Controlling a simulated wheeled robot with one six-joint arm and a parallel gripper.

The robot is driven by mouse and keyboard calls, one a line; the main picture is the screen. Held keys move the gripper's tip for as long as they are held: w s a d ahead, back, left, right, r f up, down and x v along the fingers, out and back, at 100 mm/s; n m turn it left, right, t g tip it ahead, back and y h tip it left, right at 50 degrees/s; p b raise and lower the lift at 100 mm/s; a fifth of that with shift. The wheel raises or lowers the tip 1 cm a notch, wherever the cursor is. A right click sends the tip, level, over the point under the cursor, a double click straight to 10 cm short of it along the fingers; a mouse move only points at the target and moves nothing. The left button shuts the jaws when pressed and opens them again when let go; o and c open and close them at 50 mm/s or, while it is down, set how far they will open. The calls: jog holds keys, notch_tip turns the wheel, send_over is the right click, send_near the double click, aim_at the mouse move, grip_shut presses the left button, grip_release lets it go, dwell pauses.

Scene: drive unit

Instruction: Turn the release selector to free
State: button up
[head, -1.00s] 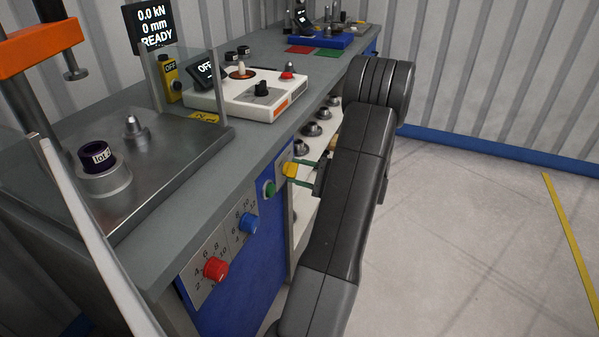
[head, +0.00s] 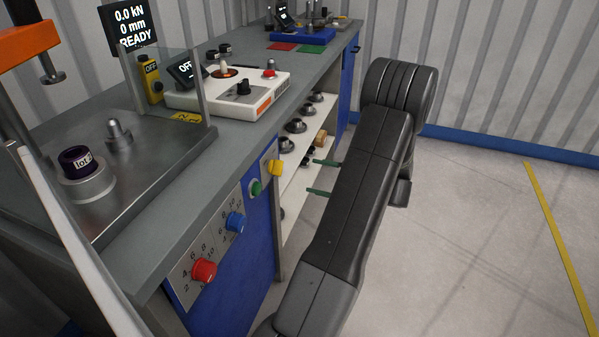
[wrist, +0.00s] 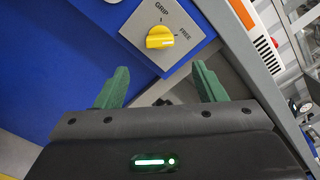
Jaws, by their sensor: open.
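The release selector is a yellow knob (head: 275,167) on a grey plate at the bench front. In the wrist view the knob (wrist: 160,38) sits on a plate marked GRIP and FREE. Its bar lies roughly level there, with its right end toward the FREE side. My gripper (head: 318,177) is open with green fingers, out to the right of the knob and apart from it. In the wrist view my fingertips (wrist: 160,78) are spread, with the knob beyond the gap between them. Nothing is held.
A green button (head: 255,187), a blue knob (head: 235,222) and a red knob (head: 204,270) are on the same front. A white control box (head: 240,92) stands on the bench top. Shelves with several metal parts lie behind my fingers. The floor at right is clear.

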aim_at(282, 169)
jog(key=v, duration=0.3)
jog(key=shift+s+d, duration=0.1)
jog(key=shift+d, duration=0.15)
jog(key=x, duration=1.3)
jog(key=shift+a+b, duration=0.35)
jog(key=shift+a, duration=0.05)
jog(key=shift+a, duration=0.15)
jog(key=shift+r+n+b, duration=0.15)
jog(key=shift+n+b, duration=5.75)
jog(key=shift+n, duration=2.2)
